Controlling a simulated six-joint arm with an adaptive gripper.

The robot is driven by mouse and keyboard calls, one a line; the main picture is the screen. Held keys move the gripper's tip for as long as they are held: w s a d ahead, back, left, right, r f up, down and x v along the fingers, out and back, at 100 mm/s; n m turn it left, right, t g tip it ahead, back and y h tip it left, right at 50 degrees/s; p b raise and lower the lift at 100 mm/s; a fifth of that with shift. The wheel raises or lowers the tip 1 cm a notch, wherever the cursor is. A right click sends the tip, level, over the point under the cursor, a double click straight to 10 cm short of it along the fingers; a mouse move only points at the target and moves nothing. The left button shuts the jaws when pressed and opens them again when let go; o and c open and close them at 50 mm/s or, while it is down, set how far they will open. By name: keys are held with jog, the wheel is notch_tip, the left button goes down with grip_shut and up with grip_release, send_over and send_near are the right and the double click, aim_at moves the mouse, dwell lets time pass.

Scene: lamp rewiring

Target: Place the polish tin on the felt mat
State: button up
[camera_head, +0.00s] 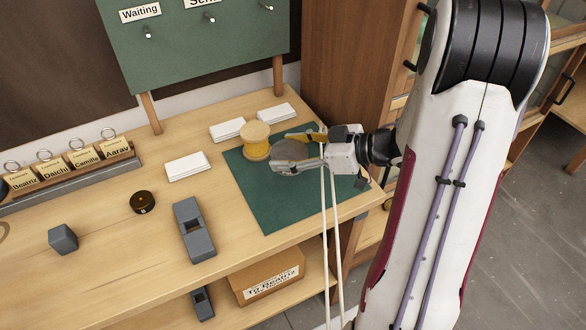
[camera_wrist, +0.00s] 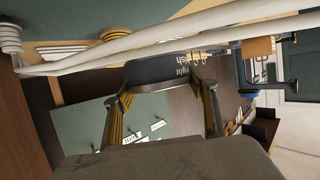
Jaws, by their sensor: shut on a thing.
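My gripper (camera_head: 305,155) is shut on the polish tin (camera_head: 288,150), a flat round dark-grey tin. In the wrist view, the tin (camera_wrist: 165,70) sits between the two fingers, with pale lettering ending in "ish" on its side. The green felt mat (camera_head: 275,205) lies on the right part of the bench. In the head view the held tin overlaps the back part of the mat; I cannot tell how high it is above it.
A yellow spool (camera_head: 255,140) stands at the mat's back-left edge, close to the tin. White card stacks (camera_head: 187,166) lie behind and left. A grey tool (camera_head: 193,230), a black-and-gold round item (camera_head: 143,202) and a grey block (camera_head: 63,239) are left. The mat's front is clear.

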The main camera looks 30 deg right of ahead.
send_over(290, 189)
jog(key=shift+f, duration=2.9)
jog(key=shift+f, duration=0.1)
jog(key=shift+f, duration=2)
jog(key=shift+s+f, duration=0.1)
jog(key=o, duration=1.2)
jog(key=shift+v, duration=6)
